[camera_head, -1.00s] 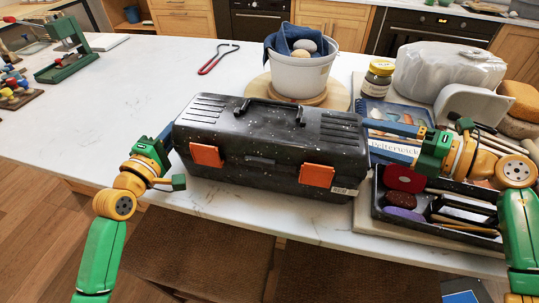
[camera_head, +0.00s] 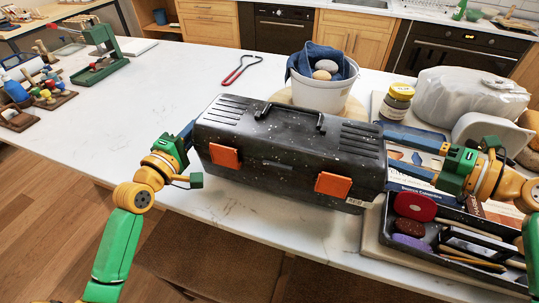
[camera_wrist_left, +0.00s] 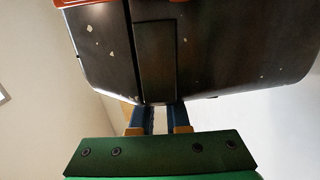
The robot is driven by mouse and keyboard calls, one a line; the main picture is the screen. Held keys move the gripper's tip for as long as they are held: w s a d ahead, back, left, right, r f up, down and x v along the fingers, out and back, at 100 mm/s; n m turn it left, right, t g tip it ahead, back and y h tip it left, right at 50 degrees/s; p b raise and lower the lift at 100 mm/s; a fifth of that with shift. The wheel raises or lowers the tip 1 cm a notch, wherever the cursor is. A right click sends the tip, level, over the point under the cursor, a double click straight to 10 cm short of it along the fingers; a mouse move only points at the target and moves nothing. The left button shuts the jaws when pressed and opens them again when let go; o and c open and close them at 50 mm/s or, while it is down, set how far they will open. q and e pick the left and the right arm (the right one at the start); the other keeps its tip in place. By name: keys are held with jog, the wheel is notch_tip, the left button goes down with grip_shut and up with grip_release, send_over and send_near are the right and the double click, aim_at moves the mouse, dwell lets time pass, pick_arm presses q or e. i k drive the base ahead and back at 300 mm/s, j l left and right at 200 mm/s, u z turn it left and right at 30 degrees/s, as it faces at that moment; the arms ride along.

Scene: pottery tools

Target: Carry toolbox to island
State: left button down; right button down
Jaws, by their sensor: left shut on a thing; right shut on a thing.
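The black toolbox (camera_head: 285,150) has white specks, two orange latches and a top handle, which lies folded down. The left wrist view shows the blue fingers (camera_wrist_left: 154,117) at the toolbox's dark end wall (camera_wrist_left: 220,50). My right gripper (camera_head: 390,152) is shut on its right end, and the fingertips there are partly hidden. The island is the white marble counter (camera_head: 130,120) around and beneath it.
A white bucket (camera_head: 318,95) with a blue cloth stands behind the toolbox, beside a jar (camera_head: 396,102). A tool tray (camera_head: 455,245) and a wrapped block (camera_head: 470,95) crowd the right. A red-handled tool (camera_head: 236,74) lies behind. The counter's left middle is clear.

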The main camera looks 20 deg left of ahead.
aim_at(116, 134)
jog(key=k+j, duration=0.2)
jog(key=k+j+z, duration=0.1)
jog(key=j, duration=0.3)
jog(key=j+z, duration=0.25)
jog(key=j, duration=1.35)
jog(key=j+z, duration=0.3)
jog(key=j, duration=1.3)
